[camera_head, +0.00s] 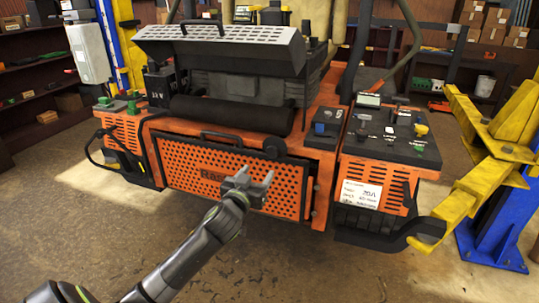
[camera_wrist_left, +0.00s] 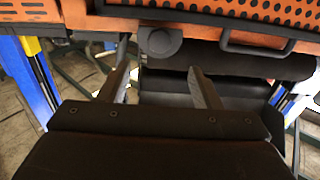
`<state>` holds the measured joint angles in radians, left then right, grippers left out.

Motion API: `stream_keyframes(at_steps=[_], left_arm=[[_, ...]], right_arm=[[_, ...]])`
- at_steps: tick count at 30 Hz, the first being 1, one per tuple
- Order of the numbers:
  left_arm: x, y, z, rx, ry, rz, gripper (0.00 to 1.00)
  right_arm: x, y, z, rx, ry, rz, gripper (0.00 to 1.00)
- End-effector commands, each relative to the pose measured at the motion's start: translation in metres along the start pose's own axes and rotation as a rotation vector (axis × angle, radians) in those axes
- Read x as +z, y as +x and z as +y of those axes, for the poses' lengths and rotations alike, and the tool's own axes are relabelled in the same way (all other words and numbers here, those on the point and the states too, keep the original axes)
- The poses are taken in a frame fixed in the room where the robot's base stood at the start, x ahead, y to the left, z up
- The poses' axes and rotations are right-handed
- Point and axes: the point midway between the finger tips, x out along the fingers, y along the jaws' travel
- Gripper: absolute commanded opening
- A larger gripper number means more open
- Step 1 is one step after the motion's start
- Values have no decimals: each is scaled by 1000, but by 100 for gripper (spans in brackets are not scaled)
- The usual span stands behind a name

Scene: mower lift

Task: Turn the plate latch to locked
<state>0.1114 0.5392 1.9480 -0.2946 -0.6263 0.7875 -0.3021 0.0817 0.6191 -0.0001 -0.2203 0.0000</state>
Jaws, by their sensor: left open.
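The plate latch (camera_head: 274,148) is a dark round knob at the top edge of the orange perforated plate (camera_head: 205,178), right of the plate's black handle (camera_head: 222,139). In the left wrist view the latch (camera_wrist_left: 159,42) shows as a dark disc with a short tab, just beyond the fingers. My left gripper (camera_head: 256,177) is open and empty in front of the plate, a little below the latch and apart from it. In the left wrist view the two fingers (camera_wrist_left: 160,70) stand spread with the latch between their lines. My right gripper is not in view.
The orange mower (camera_head: 325,165) is held up between lift posts; a yellow lift arm (camera_head: 485,180) and blue post (camera_head: 497,225) stand at the right. A black roller (camera_head: 230,112) lies above the plate. Concrete floor in front is clear. Shelves with boxes line the back.

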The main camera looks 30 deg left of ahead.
Motion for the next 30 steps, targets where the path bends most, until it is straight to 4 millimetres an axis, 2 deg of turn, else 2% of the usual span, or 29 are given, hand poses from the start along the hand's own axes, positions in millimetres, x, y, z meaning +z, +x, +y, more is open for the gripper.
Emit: stream_keyframes(at_steps=[9,18,24,30], left_arm=[[-1,51,0,0,-1,-1,58],[-1,90,0,0,0,0,58],[0,103,0,1,0,0,58],[1,106,0,1,0,-1,58]], right_arm=[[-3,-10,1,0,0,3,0],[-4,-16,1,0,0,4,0],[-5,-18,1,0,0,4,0],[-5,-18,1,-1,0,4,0]])
